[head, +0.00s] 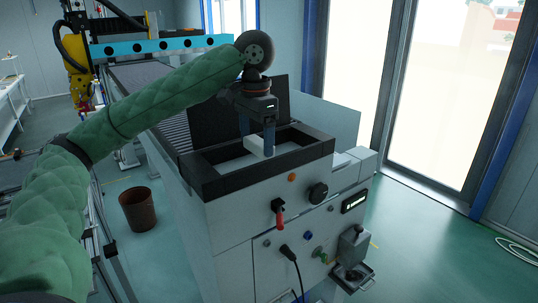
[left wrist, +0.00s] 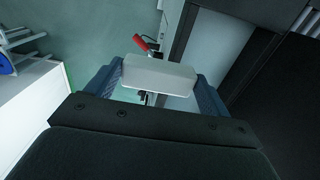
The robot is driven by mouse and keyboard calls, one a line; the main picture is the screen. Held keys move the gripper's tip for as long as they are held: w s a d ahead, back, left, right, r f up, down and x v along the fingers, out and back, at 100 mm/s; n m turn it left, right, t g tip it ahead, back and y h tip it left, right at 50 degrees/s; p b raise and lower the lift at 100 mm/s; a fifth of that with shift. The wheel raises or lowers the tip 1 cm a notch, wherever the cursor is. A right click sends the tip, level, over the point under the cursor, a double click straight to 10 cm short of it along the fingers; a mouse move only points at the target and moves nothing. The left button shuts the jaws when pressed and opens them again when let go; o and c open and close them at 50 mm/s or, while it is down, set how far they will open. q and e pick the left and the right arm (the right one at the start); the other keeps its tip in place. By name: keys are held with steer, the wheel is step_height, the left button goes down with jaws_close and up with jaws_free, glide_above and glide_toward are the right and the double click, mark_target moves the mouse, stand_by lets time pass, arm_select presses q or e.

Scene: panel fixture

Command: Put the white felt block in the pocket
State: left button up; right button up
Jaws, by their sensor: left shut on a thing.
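The white felt block (head: 254,146) is held between the fingers of my left gripper (head: 258,138), over the black-rimmed pocket (head: 235,182) on top of the grey cabinet. In the left wrist view the block (left wrist: 158,76) spans the gap between the two blue-grey fingers, and my left gripper (left wrist: 160,88) is shut on it. The pocket's dark rim (left wrist: 181,36) passes behind the block there, with a pale floor to its right. I cannot tell how high the block is above that floor. My right gripper is not in view.
The grey cabinet (head: 230,225) has a red-handled switch (head: 280,215), a black knob (head: 318,193) and a plugged cable on its front. A dark upright panel (head: 210,122) stands behind the pocket. A brown bin (head: 138,209) stands on the floor at the left.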

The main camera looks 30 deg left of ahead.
arm_select(q)
steer(key=shift+w+a+f, duration=0.1)
steer(key=shift+w+a, duration=0.1)
steer(key=shift+a+f, duration=0.15)
steer(key=shift+a, duration=0.15)
steer(key=w+a+f, duration=0.1)
steer(key=w+a, duration=0.1)
steer(key=w+a+f+p, duration=0.1)
steer(key=a+f, duration=0.1)
steer(key=a, duration=0.1)
steer(key=w+a+f+p, duration=0.1)
steer(key=w+a+f, duration=0.1)
steer(key=shift+w+a+f, duration=0.2)
steer(key=shift+w+f, duration=0.05)
steer(key=shift+w, duration=0.1)
steer(key=shift+w+a+f, duration=0.3)
steer(key=shift+a, duration=0.05)
steer(key=shift+s+f+p, duration=0.1)
steer(key=shift+f+p, duration=0.65)
steer(key=shift+f, duration=0.25)
steer(key=shift+f+p, duration=0.35)
steer(key=shift+p, duration=0.05)
steer(key=shift+f, duration=0.65)
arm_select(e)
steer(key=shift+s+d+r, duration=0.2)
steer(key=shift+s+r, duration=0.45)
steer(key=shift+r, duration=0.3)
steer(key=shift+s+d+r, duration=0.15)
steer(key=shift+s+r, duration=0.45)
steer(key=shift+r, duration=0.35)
